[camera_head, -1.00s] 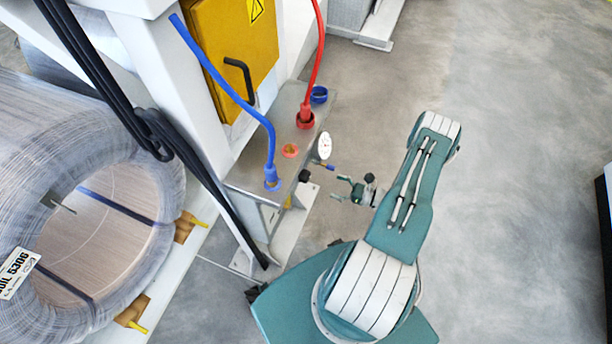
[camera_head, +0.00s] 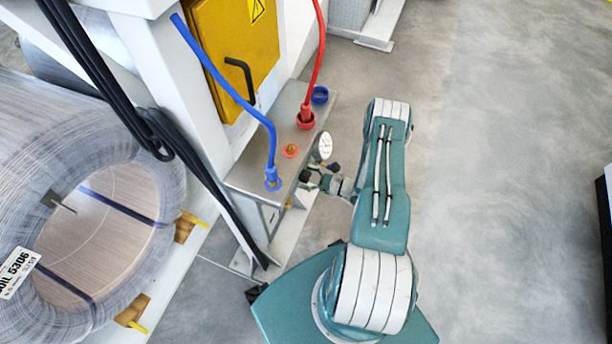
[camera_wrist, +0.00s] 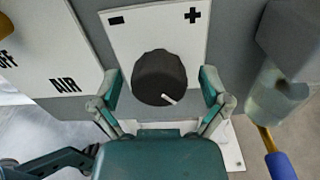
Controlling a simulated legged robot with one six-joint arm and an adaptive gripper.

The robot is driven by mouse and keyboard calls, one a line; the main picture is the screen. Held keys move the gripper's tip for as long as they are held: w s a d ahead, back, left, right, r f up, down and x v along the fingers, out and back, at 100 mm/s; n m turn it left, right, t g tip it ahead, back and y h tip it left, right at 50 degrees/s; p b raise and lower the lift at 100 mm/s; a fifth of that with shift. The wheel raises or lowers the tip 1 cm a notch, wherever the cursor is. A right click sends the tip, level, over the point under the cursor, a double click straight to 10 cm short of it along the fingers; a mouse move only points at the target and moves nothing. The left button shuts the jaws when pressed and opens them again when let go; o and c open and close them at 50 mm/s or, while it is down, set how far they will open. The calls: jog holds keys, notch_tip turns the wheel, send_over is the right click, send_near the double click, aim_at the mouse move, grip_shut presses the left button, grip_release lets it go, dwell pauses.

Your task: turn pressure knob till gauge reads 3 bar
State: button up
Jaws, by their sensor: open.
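The black pressure knob (camera_wrist: 160,77) sits on a white plate marked minus at left and plus at right. Its white pointer mark faces the lower right. My gripper (camera_wrist: 160,88) is open, with one finger on each side of the knob; I cannot tell whether the fingers touch it. In the head view my gripper (camera_head: 316,177) is at the front of the grey valve block, mostly covering the knob. The round white gauge (camera_head: 326,146) stands just above it. Its reading is too small to make out. The gauge is not in the wrist view.
Blue (camera_head: 272,150) and red (camera_head: 316,70) hoses plug into the grey block (camera_head: 240,178). A plate lettered AIR (camera_wrist: 50,65) is left of the knob. A wire coil (camera_head: 30,150) stands at left.

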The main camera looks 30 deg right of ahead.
jog(key=c, duration=1.1)
jog(key=shift+c, duration=0.2)
jog(key=shift+n, duration=0.5)
jog(key=o, duration=1.1)
jog(key=shift+o, duration=0.2)
jog(key=v, duration=1.2)
